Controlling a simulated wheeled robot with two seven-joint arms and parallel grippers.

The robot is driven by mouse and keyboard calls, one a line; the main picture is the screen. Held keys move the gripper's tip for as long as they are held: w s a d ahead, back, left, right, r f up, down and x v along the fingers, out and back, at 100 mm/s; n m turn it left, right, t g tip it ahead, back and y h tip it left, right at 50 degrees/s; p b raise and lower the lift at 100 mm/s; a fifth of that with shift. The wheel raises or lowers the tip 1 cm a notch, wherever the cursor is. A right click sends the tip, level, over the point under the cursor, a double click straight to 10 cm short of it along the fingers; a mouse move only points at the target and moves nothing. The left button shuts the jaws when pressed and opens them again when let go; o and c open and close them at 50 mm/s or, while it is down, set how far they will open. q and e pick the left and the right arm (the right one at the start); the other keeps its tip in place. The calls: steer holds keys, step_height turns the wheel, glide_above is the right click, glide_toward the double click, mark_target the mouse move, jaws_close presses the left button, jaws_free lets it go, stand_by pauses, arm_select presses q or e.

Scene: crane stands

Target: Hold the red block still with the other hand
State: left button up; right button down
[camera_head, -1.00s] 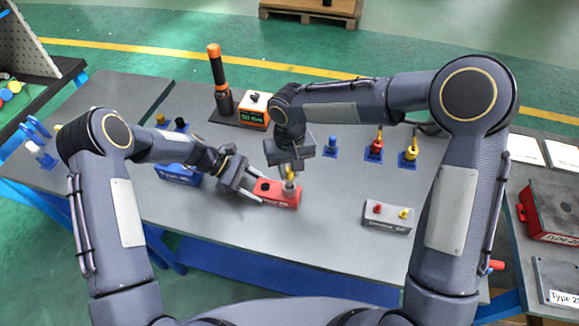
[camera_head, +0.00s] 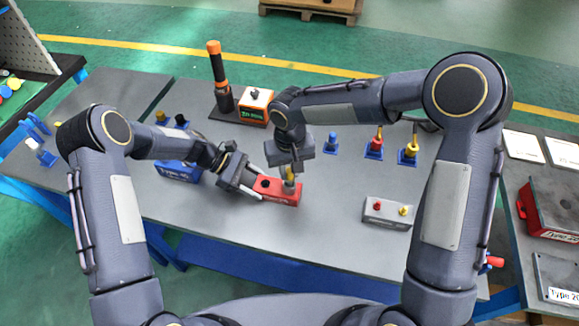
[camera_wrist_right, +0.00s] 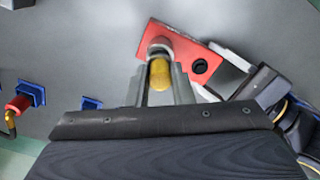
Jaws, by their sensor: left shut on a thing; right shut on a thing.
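The red block (camera_head: 268,189) lies on the grey table in front of me, with a dark hole in its top left part. It also shows in the right wrist view (camera_wrist_right: 182,48). My left gripper (camera_head: 255,195) is shut on the block's left end. My right gripper (camera_head: 289,178) points down over the block's right end. It is shut on a yellow-handled piece (camera_wrist_right: 160,72) with a grey lower part, which stands at the block. How deep the piece sits in the block is hidden.
A blue block (camera_head: 178,172) lies left of my left gripper. A grey block (camera_head: 387,213) with red and yellow pegs is at right. Blue stands (camera_head: 373,149) and an orange-topped box (camera_head: 256,106) stand behind. The table's front middle is clear.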

steer(key=shift+f, duration=1.15)
steer(key=c, duration=1.2)
jaws_free()
steer(key=shift+r, duration=2.5)
step_height(320, 180, up, 12)
